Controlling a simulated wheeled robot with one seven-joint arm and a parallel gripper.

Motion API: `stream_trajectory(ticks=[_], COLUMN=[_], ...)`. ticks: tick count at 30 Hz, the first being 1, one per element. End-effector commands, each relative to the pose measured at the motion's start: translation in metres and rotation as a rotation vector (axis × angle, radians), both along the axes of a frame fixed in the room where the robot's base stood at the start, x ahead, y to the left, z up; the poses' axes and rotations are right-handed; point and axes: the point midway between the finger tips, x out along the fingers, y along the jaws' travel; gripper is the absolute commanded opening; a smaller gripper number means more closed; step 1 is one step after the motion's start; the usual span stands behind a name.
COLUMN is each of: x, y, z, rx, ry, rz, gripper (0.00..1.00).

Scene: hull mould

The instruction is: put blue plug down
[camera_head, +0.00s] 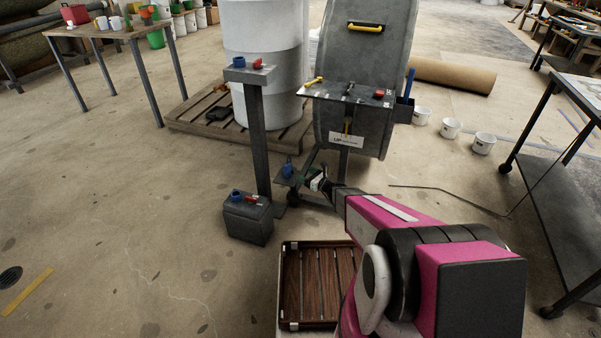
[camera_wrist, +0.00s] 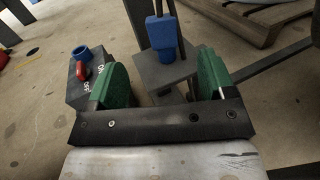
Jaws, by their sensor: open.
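In the wrist view a blue plug (camera_wrist: 163,35) stands on a small grey plate (camera_wrist: 152,72), just beyond and between the green-padded fingers of my gripper (camera_wrist: 162,62). The fingers are wide apart, with nothing held between them. Dark thin rods show above and behind the plug. In the head view the blue plug (camera_head: 288,164) is on the small low plate (camera_head: 287,177), just left of my gripper (camera_head: 313,179). The plug looks upright, and the fingers appear clear of it.
A grey box (camera_head: 248,220) with a blue socket and red lever stands left of my gripper. A post (camera_head: 257,130) carries another blue piece (camera_head: 239,62). A slatted wooden tray (camera_head: 318,285) lies in front.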

Motion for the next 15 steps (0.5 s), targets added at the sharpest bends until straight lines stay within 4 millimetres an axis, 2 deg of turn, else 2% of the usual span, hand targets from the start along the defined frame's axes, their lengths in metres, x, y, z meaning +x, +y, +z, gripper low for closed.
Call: stream_trajectory(ticks=[5, 8, 15], x=[-0.010, -0.021, -0.071], y=[-0.003, 0.002, 0.015], z=[0.006, 0.018, 0.060], rx=[-0.030, -0.103, -0.436], ry=[-0.016, -0.056, -0.238], rz=[0.022, 0.076, 0.327], gripper=[0.76, 0.76, 0.76])
